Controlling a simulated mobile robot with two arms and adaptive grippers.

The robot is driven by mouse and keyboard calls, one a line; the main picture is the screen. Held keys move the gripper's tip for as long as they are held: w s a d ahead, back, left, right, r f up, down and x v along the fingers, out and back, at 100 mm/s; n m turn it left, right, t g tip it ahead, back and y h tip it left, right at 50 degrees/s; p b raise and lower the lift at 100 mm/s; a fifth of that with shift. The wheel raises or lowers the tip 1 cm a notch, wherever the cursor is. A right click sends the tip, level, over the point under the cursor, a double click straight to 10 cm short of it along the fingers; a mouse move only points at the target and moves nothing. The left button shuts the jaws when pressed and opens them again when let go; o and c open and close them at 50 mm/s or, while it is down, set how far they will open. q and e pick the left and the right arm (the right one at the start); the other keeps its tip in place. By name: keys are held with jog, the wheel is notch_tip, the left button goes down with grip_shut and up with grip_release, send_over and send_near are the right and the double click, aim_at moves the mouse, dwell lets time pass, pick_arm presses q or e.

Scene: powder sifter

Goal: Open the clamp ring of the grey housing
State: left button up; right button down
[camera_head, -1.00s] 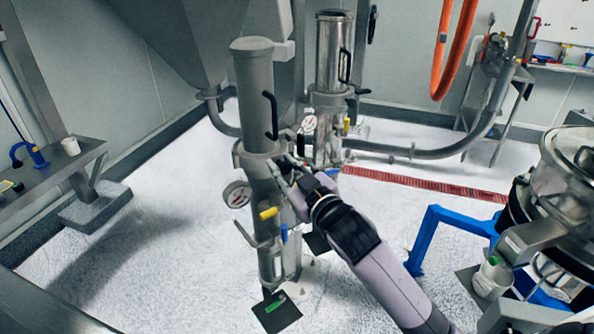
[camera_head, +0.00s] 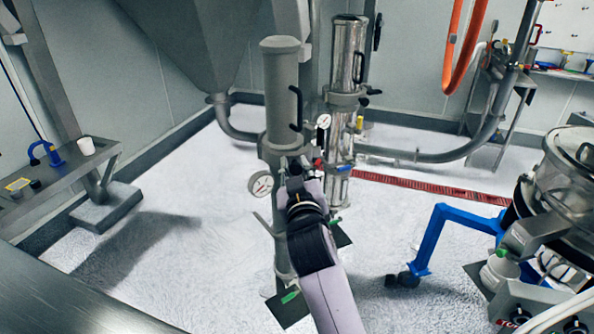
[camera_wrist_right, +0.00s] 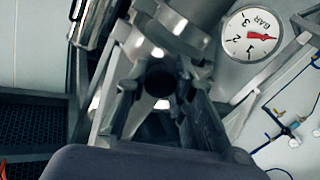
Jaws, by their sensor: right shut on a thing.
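The grey housing (camera_head: 282,90) stands upright as a tall cylinder with a black handle on its side. Its clamp ring (camera_head: 268,147) circles it below the handle and is partly hidden by my right gripper. My right gripper (camera_head: 294,168) is at the front of the ring. In the right wrist view, the gripper (camera_wrist_right: 160,95) has its fingers on either side of a dark round knob or handle end (camera_wrist_right: 160,82), just below the ring. The ring's gap, if any, is hidden. My left gripper is not in view.
A pressure gauge (camera_head: 261,185) sits left of the housing. A shiny metal housing (camera_head: 345,55) stands close behind to the right. A blue frame (camera_head: 432,235) stands right of my arm. A bench (camera_head: 60,182) is at the left, with open floor before it.

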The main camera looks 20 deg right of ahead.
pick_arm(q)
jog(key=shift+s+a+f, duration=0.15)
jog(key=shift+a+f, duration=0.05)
pick_arm(e)
jog(key=shift+s+a+h, duration=0.1)
jog(key=shift+a+h, duration=0.15)
jog(key=shift+h, duration=0.05)
jog(key=c, duration=1.3)
grip_release()
jog(key=shift+c, duration=0.2)
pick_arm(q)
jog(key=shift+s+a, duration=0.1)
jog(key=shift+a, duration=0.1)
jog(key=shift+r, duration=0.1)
pick_arm(e)
jog(key=shift+r, duration=0.1)
